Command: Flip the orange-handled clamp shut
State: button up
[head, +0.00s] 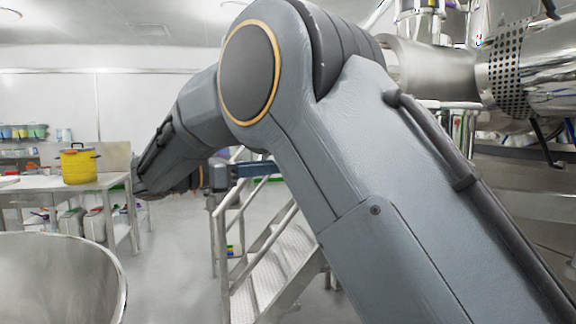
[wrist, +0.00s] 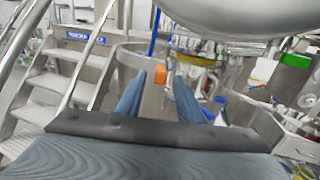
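In the wrist view a small orange piece (wrist: 160,72), which looks like the clamp's orange handle, shows between and beyond my fingertips. The rest of the clamp is too small and blurred to make out, and I cannot tell whether it stands open or shut. My gripper (wrist: 159,82) is open, with its two blue-grey fingers apart and nothing clearly held between them. I cannot tell how far the orange piece is from the fingertips.
Metal stairs with rails (head: 262,270) stand beyond my arm and at the left of the wrist view. A large steel vessel (wrist: 240,18) hangs over the top of the wrist view. A steel bowl (head: 60,275) and a table with a yellow pot (head: 78,167) are at left.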

jog(key=x, duration=0.6)
jog(key=shift+p, duration=0.3)
jog(key=shift+c, duration=0.2)
grip_shut()
